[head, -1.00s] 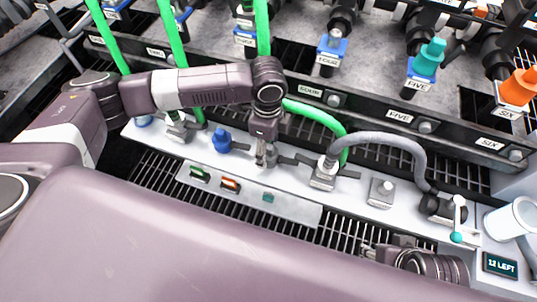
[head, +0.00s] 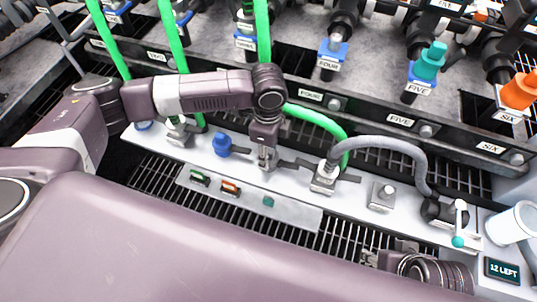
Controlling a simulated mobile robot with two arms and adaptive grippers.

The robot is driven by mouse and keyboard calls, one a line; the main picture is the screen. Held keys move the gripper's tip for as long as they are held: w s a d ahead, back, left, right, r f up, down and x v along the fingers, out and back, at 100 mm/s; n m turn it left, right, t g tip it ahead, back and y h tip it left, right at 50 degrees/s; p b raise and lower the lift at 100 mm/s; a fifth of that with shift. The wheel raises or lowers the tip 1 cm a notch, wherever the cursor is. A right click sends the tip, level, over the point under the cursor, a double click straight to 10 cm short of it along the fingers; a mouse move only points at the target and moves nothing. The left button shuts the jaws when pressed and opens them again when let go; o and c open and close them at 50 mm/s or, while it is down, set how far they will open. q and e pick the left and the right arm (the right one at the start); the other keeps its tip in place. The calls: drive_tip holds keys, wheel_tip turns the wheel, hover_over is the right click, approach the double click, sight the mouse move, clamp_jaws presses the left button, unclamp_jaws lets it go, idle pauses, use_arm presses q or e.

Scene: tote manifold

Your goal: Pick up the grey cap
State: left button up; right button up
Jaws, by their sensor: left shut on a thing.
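My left gripper (head: 266,160) points down at the white ledge (head: 295,180), between the blue cap and the grey hose's end. It is shut on a small grey thing at the ledge, which looks like the grey cap; the fingers hide most of it. The blue cap (head: 222,145) stands on the ledge just left of this gripper, apart from it. My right gripper (head: 369,258) is low in the picture, beyond the front edge of the ledge, small and partly hidden; its jaw state is unclear.
A grey hose (head: 385,146) arches over the ledge to the right. Green hoses (head: 172,40) hang at the left. A square block with a grey knob (head: 382,195), a lever (head: 459,225) and a white cup (head: 511,221) stand further right. A dark grating (head: 345,240) lies in front.

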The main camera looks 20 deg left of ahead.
use_arm(q)
drive_tip(key=shift+r, duration=0.15)
drive_tip(key=shift+r, duration=0.3)
drive_tip(key=s, duration=0.2)
drive_tip(key=s+p, duration=0.1)
drive_tip(key=s, duration=0.1)
drive_tip(key=s+r+p, duration=0.1)
drive_tip(key=s, duration=0.1)
drive_tip(key=shift+s+a, duration=0.1)
drive_tip(key=shift+a, duration=0.05)
drive_tip(key=s+p, duration=0.1)
drive_tip(key=s, duration=1)
drive_tip(key=shift+s+a+f+p, duration=0.15)
drive_tip(key=shift+s+f+p, duration=0.05)
drive_tip(key=shift+s+p, duration=0.2)
use_arm(e)
drive_tip(key=s+x, duration=0.2)
drive_tip(key=x, duration=0.9)
drive_tip(key=shift+f+g, duration=0.4)
drive_tip(key=shift+f, duration=0.35)
drive_tip(key=shift+s+a, duration=0.1)
